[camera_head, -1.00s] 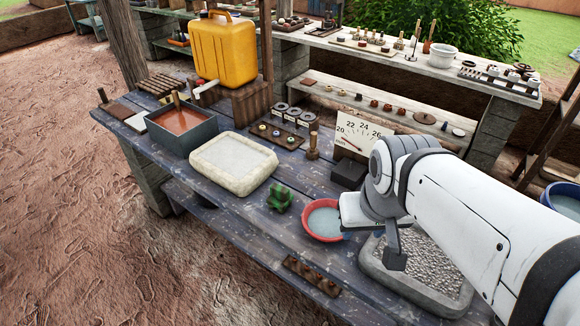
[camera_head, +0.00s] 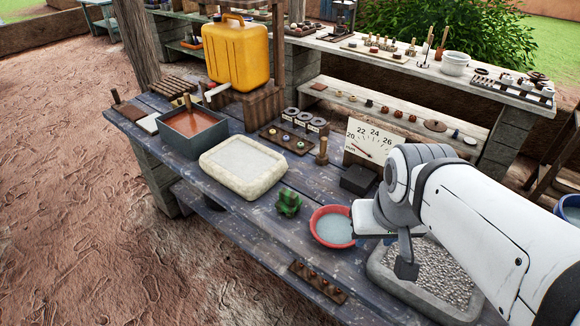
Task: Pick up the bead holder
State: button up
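A dark wooden strip with several small reddish beads, which looks like the bead holder (camera_head: 318,282), lies at the front edge of the table. A wooden board with round beads (camera_head: 285,139) lies further back, below a rack of dark rings; I cannot tell for certain which one the task names. My gripper (camera_head: 405,268) hangs over the table beside the red bowl, to the right of and above the front strip in the picture. It is apart from both. One dark finger shows; the arm hides the rest, so its opening cannot be told.
A pale stone basin (camera_head: 215,169), a box of red liquid (camera_head: 170,140) and a yellow jerrycan (camera_head: 238,55) stand left. A dial gauge (camera_head: 372,138) stands behind.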

aim_at(289, 202)
jog(key=z, duration=3.1)
jog(key=k, duration=1.9)
jog(key=u, duration=2.3)
jog(key=i, duration=1.05)
jog(key=z, duration=0.05)
